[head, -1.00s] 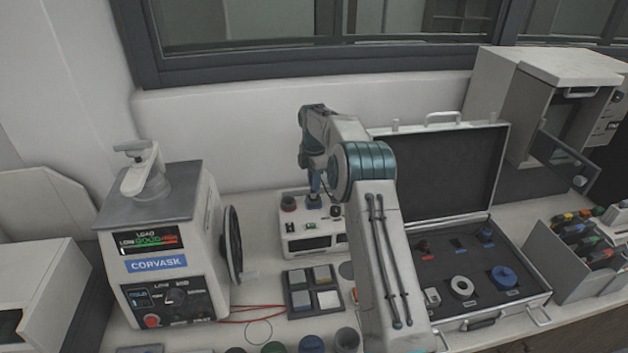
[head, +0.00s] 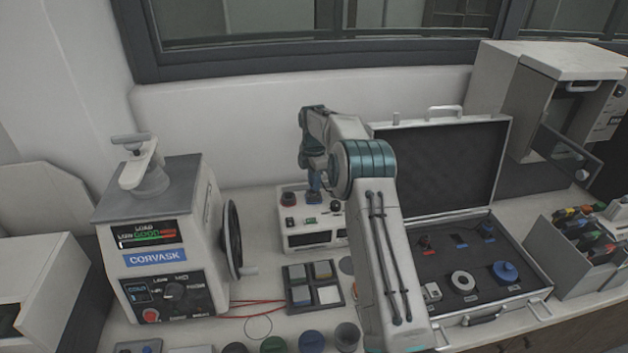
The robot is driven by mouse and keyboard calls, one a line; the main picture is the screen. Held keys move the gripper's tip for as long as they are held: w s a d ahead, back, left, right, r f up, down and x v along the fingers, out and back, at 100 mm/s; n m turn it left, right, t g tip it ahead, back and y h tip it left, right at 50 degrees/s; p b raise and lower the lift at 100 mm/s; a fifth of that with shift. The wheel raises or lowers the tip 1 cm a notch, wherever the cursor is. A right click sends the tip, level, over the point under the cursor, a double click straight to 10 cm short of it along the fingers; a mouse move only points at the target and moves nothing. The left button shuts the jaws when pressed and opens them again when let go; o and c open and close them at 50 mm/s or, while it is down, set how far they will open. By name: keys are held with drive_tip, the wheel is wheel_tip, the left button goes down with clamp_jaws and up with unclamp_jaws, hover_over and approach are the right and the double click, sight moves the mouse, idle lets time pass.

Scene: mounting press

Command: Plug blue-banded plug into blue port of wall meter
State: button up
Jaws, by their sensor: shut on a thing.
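My gripper (head: 314,184) points down over the top of a small white instrument (head: 297,236) at the back of the bench. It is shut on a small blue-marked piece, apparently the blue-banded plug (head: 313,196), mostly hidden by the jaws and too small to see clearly. The instrument has a red-ringed port (head: 289,198) at its left. A blue port is not visible; the spot under my gripper is covered. I cannot tell whether the plug touches the instrument or sits in a port. No separate meter shows on the wall.
The CORVASK press (head: 155,240) stands left, its handwheel (head: 233,240) facing the instrument. An open case (head: 405,262) with foam lies right, partly behind my arm. A sample tray (head: 312,283) and several round pots are in front. A red wire (head: 252,303) lies near the press.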

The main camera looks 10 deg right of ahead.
drive_tip(key=shift+f, duration=0.3)
drive_tip(key=o, duration=1.5)
drive_tip(key=shift+r, duration=0.1)
wheel_tip(320, 180, up, 5)
drive_tip(key=p, duration=0.3)
drive_tip(key=shift+r, duration=1.2)
